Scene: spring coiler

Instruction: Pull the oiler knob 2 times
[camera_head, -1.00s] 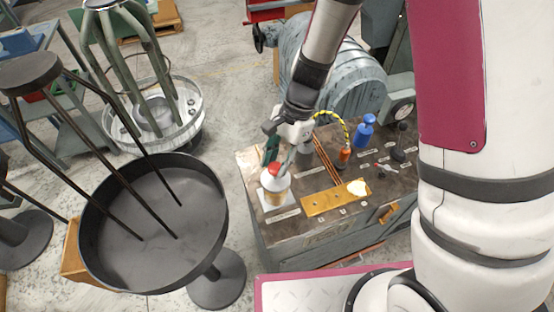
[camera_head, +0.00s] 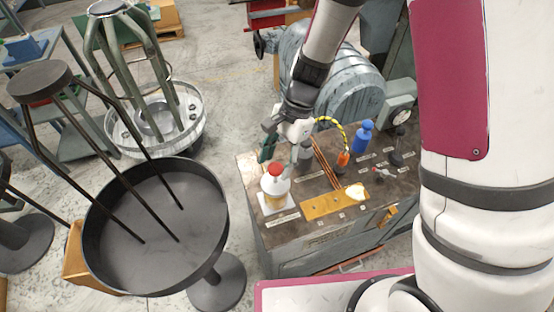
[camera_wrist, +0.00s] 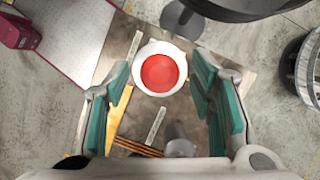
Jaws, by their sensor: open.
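The oiler is a pale bottle (camera_head: 274,196) with a red knob (camera_head: 275,169) on top, upright near the left front corner of the bench top. In the wrist view the red knob (camera_wrist: 160,73) is a red disc inside a white ring, seen from above. My gripper (camera_wrist: 161,68) is open, with one green-padded finger on each side of the knob in that view. Nothing is held between the fingers. In the head view my gripper (camera_head: 284,150) is above and just behind the bottle. I cannot tell the exact height of the fingertips over the knob.
The bench top (camera_head: 335,220) carries a brass plate (camera_head: 325,203), copper rods, a blue bottle (camera_head: 363,137) and an orange fitting with a yellow-black hose (camera_head: 343,157). A large dark round tray (camera_head: 130,250) with upright rods stands close on the left.

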